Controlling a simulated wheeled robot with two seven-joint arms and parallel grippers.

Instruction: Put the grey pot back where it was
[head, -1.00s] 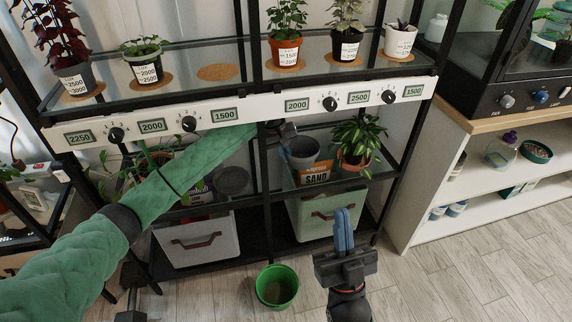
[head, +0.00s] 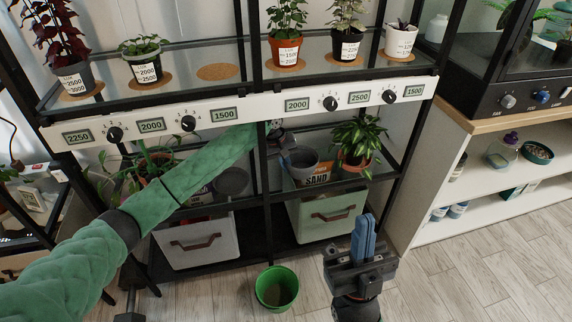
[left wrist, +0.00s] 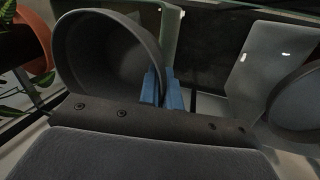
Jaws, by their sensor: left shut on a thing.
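A grey pot (head: 303,160) is at the lower glass shelf, left of a leafy plant in a terracotta pot and partly in front of the sand bag. My left gripper (head: 281,143) reaches in under the dial strip and is shut on the pot's wall. In the left wrist view the pot (left wrist: 105,60) is tilted in the picture, with the blue fingertips (left wrist: 163,92) at its rim. I cannot tell whether its base touches the shelf. A second grey pot (head: 232,181) is further left, partly behind my arm. My right gripper (head: 364,240) is empty and looks shut, over the floor.
The sand bag (head: 319,173) and plant (head: 357,142) stand close by the held pot. Shelf posts (head: 264,190) and the dial strip (head: 240,113) border the opening. A green pot (head: 277,288) is on the floor. An empty cork mat (head: 217,72) lies above.

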